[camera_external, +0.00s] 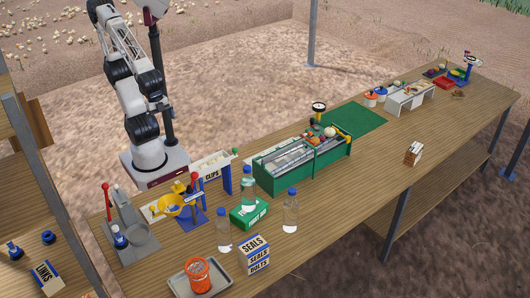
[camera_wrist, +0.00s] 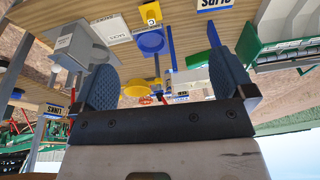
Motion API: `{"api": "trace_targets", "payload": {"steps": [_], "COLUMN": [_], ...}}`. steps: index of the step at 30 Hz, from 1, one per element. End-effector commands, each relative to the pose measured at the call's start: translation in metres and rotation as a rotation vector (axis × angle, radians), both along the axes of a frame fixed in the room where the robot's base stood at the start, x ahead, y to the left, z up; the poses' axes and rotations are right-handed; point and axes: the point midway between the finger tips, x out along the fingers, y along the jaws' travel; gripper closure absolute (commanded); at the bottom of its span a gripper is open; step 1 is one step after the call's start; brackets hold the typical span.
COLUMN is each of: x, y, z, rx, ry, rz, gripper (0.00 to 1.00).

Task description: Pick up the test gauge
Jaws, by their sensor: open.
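A small round dial with a pale face and dark rim (camera_external: 319,107), on a short yellow stem, stands upright behind the green tray unit; it looks like the test gauge, though no label can be read. I cannot pick it out with certainty in the wrist view. My gripper (camera_wrist: 162,72) shows in the wrist view with its two blue-padded fingers wide apart and nothing held between them. In the external view my arm rises at the back left of the bench, and my gripper is not clearly visible there. The gripper appears well away from the dial.
The green tray unit (camera_external: 268,178) stands mid-bench in front of the dial, with a green mat (camera_external: 357,119) to the right. Clear bottles (camera_external: 291,215), a green box (camera_external: 249,213) and a SEALS box (camera_external: 254,254) crowd the near left.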

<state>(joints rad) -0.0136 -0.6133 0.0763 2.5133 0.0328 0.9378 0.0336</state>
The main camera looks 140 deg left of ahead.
Motion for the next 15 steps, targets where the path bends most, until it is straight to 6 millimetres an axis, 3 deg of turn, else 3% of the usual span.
{"api": "trace_targets", "payload": {"steps": [8, 15], "x": [0.046, 0.093], "y": [0.057, 0.13], "z": [0.005, 0.008], "rx": [0.167, 0.352], "ry": [0.044, 0.116], "rz": [-0.045, -0.117], "gripper": [0.0, 0.0]}}
